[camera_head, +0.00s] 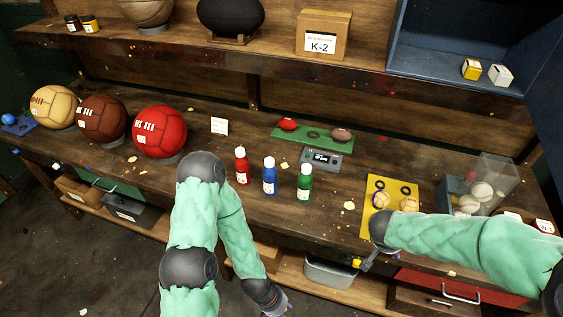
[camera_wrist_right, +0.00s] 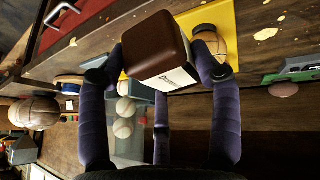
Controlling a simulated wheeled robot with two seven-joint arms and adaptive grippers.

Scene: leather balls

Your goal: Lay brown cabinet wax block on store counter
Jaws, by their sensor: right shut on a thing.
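The brown wax block (camera_wrist_right: 158,45), with a dark brown top and a pale labelled side, is between the fingers of my right gripper (camera_wrist_right: 160,62) in the right wrist view. In the head view my right gripper (camera_head: 367,261) is at the counter's front edge, below the yellow mat; the block cannot be made out there. The store counter (camera_head: 335,190) is dark, paint-spotted wood. My left gripper (camera_head: 272,303) hangs low in front of the counter at the bottom of the head view, its fingers too small and cut off to read.
Red (camera_head: 242,168), blue (camera_head: 269,178) and green (camera_head: 304,184) bottles stand mid-counter. A yellow mat (camera_head: 376,225) with balls and a clear case (camera_head: 492,170) are at right. A blue cabinet (camera_head: 440,75) holds yellow and white boxes. Bare counter lies between the green bottle and mat.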

